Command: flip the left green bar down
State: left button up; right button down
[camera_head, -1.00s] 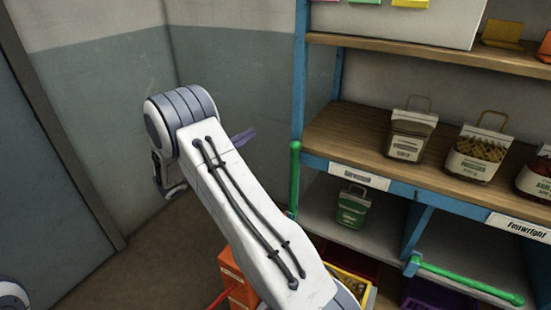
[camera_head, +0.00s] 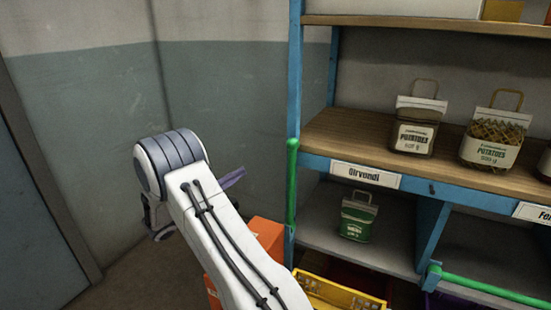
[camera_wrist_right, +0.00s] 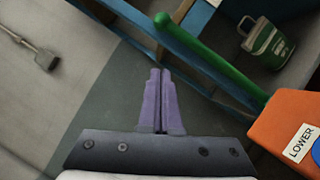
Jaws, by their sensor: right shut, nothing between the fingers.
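The left green bar (camera_head: 291,185) stands upright along the blue left post of the shelf in the head view. In the right wrist view this green bar (camera_wrist_right: 215,55) runs diagonally just beyond my fingertips. My right gripper (camera_head: 233,178) is left of the bar, apart from it in the picture, mostly hidden behind my own arm. Its purple fingers (camera_wrist_right: 161,72) are shut together with nothing between them. A second green bar (camera_head: 490,290) lies across the front of the lower right bay. My left gripper is out of view.
A green packet (camera_head: 356,216) sits in the lower left bay, above a yellow crate (camera_head: 340,293). An orange box (camera_head: 267,238) stands by the post. Potato bags (camera_head: 415,130) stand on the wooden shelf (camera_head: 350,135). Open floor and wall lie left.

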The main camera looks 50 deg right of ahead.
jog(key=p, duration=0.1)
send_near(292, 151)
jog(key=w+d, duration=0.5)
jog(key=s, duration=0.1)
jog(key=s+d+r, duration=0.1)
jog(key=s+r+p, duration=0.1)
jog(key=shift+d, duration=0.35)
jog(key=shift+f, duration=0.1)
jog(key=s+m+b, duration=0.1)
jog(key=s+d+m+y+b, duration=0.1)
jog(key=s, duration=0.1)
jog(key=shift+g, duration=0.3)
jog(key=shift+s+m, duration=0.4)
jog(key=shift+m, duration=0.3)
